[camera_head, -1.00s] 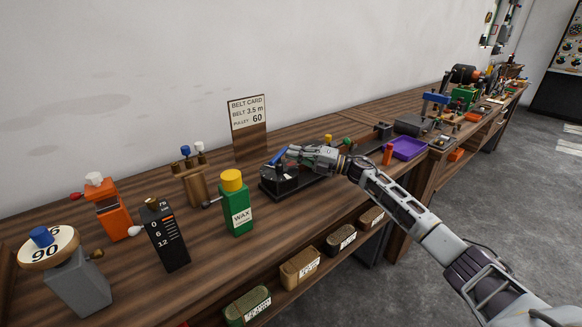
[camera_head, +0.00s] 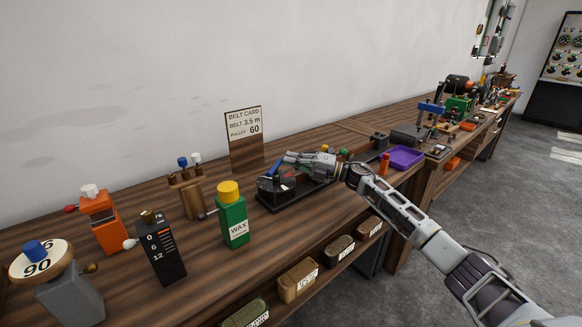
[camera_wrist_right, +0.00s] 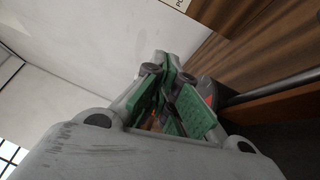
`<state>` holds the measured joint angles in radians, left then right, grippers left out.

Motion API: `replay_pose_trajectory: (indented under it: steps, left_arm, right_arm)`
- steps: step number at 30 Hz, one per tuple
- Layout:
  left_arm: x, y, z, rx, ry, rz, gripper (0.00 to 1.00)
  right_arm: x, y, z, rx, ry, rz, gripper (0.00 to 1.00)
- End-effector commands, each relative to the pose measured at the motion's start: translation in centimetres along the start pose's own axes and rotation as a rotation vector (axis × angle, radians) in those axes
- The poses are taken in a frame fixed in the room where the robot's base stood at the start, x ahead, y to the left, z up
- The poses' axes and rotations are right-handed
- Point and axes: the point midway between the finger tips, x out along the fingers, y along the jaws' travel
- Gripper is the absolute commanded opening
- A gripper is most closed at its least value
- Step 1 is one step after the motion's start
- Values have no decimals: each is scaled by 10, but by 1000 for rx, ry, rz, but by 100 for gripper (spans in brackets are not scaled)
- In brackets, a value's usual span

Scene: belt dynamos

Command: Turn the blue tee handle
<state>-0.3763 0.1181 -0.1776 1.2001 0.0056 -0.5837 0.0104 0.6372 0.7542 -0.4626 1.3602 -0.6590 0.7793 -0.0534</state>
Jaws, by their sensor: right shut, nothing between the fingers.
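A slim blue bar (camera_head: 273,169), which looks like the blue tee handle, stands tilted over a black device (camera_head: 276,190) in the middle of the bench in the head view. My right gripper (camera_head: 287,158) is shut and empty, close to the upper end of the bar. Whether it touches the bar cannot be told. In the right wrist view its green-padded fingers (camera_wrist_right: 172,98) show, with a dark part and a bit of red beside them. The blue bar is not clear in that view. My left gripper is not in view.
The belt card (camera_head: 244,123) stands behind. A purple tray (camera_head: 405,157) lies to the right. Bare bench top lies in front of the device.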

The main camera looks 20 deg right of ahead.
Motion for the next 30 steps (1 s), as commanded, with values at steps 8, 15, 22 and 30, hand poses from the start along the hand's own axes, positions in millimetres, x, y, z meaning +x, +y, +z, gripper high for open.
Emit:
replay_pose_trajectory:
  steps: [8,15,22,30]
  left_arm:
    - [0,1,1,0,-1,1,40]
    - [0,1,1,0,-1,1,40]
    - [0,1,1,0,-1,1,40]
    - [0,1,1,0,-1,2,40]
  right_arm:
    - [5,38,5,-4,1,1,0]
    - [10,68,9,-3,2,1,0]
    - [12,82,11,-1,2,1,0]
    - [12,82,11,0,1,0,0]
